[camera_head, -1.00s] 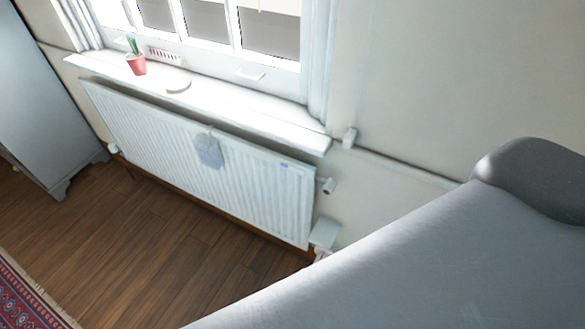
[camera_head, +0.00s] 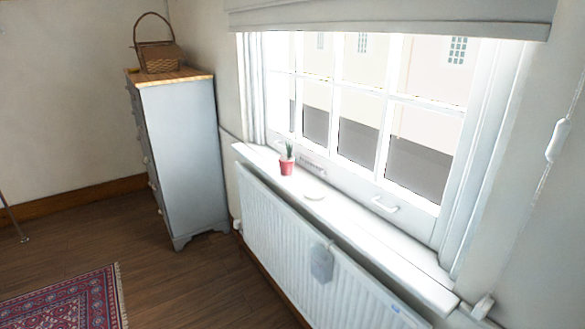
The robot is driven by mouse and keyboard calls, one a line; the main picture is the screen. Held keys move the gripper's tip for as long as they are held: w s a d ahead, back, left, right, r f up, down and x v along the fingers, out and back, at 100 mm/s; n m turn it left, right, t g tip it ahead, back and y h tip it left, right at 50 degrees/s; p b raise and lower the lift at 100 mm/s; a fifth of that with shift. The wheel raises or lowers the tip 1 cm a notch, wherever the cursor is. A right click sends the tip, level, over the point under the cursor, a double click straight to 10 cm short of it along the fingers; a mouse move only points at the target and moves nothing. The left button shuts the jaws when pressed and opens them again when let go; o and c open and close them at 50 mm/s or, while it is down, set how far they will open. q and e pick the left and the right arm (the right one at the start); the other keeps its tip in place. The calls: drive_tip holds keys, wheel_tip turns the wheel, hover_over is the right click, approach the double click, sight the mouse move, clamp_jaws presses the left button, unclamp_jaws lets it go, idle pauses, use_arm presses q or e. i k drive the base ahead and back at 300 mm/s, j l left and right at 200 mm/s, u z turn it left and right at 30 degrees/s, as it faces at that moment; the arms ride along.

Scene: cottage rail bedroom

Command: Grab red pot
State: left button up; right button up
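A small red pot (camera_head: 286,167) with a green plant (camera_head: 289,149) in it stands upright on the white windowsill (camera_head: 365,237), near the sill's left end.
A white radiator (camera_head: 290,250) hangs below the sill. A grey chest of drawers (camera_head: 185,150) with a wicker basket (camera_head: 158,55) on top stands left of the window. A patterned red rug (camera_head: 75,300) lies on the wooden floor, which has free room before the radiator.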

sight(286, 163)
drive_tip(key=i+j+z, duration=0.1)
drive_tip(key=z, duration=0.65)
drive_tip(key=i+j+z, duration=0.15)
drive_tip(key=j+z, duration=0.2)
drive_tip(key=i+j+z, duration=0.1)
drive_tip(key=j+z, duration=0.2)
drive_tip(key=j, duration=0.2)
drive_tip(key=j+z, duration=0.1)
drive_tip(key=j, duration=0.35)
drive_tip(key=i+j+z, duration=0.15)
drive_tip(key=j, duration=0.35)
drive_tip(key=i+j, duration=0.1)
drive_tip(key=j, duration=1.1)
